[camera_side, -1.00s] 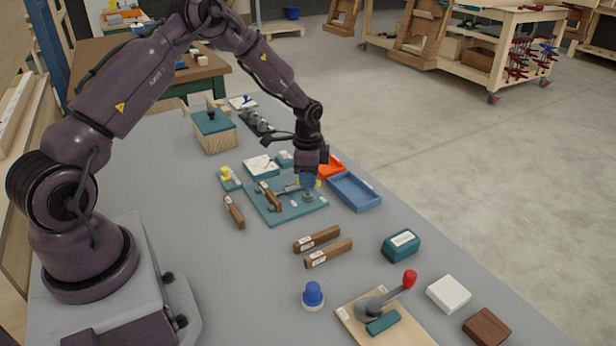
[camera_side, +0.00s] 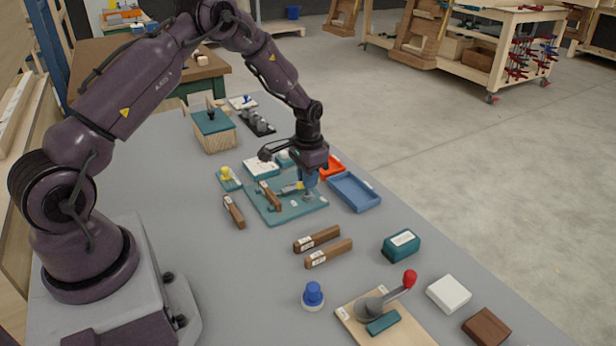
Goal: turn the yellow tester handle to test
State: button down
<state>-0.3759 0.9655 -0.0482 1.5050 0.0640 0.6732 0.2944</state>
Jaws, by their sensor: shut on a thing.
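The tester is a flat teal board (camera_side: 280,217) in the middle of the bench. A brown wooden bar (camera_side: 268,194) lies across its left part. The yellow handle (camera_side: 299,187) shows as a small patch beside my fingers, above a grey round pivot (camera_side: 308,197). The handle's exact angle and any test mark are too small to read.
A blue tray (camera_side: 354,192) and an orange tray (camera_side: 331,167) stand close to the right of my gripper. Brown bars (camera_side: 317,239) lie in front. A yellow knob on a teal base (camera_side: 228,178) is to the left. A red-knobbed lever (camera_side: 409,279) stands nearer the front.

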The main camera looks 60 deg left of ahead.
dwell(0.4)
jog(key=c, duration=1.2)
grip_release()
jog(key=shift+o, duration=0.2)
notch_tip(320, 180, up, 13)
jog(key=s+d+r+t, duration=0.2)
jog(key=s+d+r, duration=0.6)
jog(key=s, duration=0.4)
jog(key=s+d+r+t, duration=0.3)
jog(key=s+d+r, duration=0.4)
jog(key=s, duration=0.5)
notch_tip(320, 180, up, 2)
jog(key=shift+s+d+r+t, duration=0.1)
jog(key=shift+s+d+t, duration=0.2)
jog(key=shift+s+d, duration=0.1)
